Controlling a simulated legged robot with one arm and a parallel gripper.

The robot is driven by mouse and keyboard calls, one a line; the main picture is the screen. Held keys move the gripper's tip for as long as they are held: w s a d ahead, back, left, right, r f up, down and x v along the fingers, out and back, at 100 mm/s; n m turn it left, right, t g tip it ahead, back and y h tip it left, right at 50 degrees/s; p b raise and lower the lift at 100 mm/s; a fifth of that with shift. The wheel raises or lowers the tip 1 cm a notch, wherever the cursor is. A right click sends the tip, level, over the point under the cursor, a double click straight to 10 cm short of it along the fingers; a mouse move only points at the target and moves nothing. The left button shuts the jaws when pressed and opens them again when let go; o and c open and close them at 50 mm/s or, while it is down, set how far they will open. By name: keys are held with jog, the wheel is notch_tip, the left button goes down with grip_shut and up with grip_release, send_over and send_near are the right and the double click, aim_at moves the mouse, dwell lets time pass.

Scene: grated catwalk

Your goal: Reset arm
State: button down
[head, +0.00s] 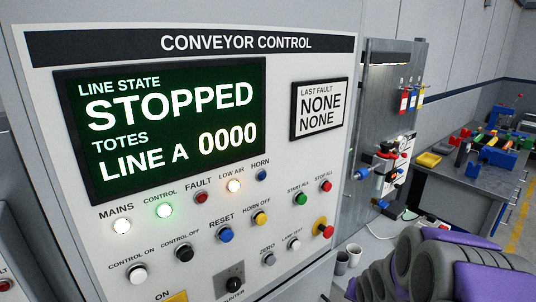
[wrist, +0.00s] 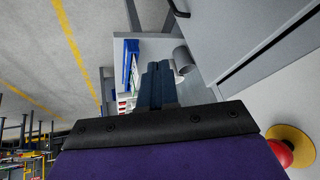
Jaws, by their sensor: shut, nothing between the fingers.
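My gripper (wrist: 157,84) shows in the wrist view with its dark fingers together and nothing between them. Its purple and black housing fills the bottom of that view. In the head view my arm (head: 440,268), grey and purple, is folded low at the right, beside the conveyor control panel (head: 190,262); the fingertips cannot be made out there. A red mushroom button on a yellow base (wrist: 283,153) is just right of the housing in the wrist view, apart from the fingers. It also shows on the panel in the head view (head: 326,230).
The panel screen (head: 170,125) reads STOPPED, LINE A 0000. Two cups (head: 346,260) stand right of the panel. Open floor with yellow lines (wrist: 75,45) shows at left in the wrist view.

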jog(key=s+a+r+n+g, duration=0.2)
jog(key=s+a+r, duration=0.1)
jog(key=s, duration=0.8)
jog(key=s+a+r+n+g, duration=0.2)
jog(key=s+a+r+g, duration=0.1)
jog(key=s, duration=0.9)
jog(key=s+a+r+n+g+y, duration=0.1)
jog(key=s+a+r+g, duration=0.2)
jog(key=s, duration=0.8)
jog(key=shift+s+a+r+n, duration=0.4)
jog(key=shift+a+r, duration=0.45)
jog(key=shift+r, duration=0.5)
jog(key=shift+d, duration=0.3)
jog(key=shift+a, duration=0.15)
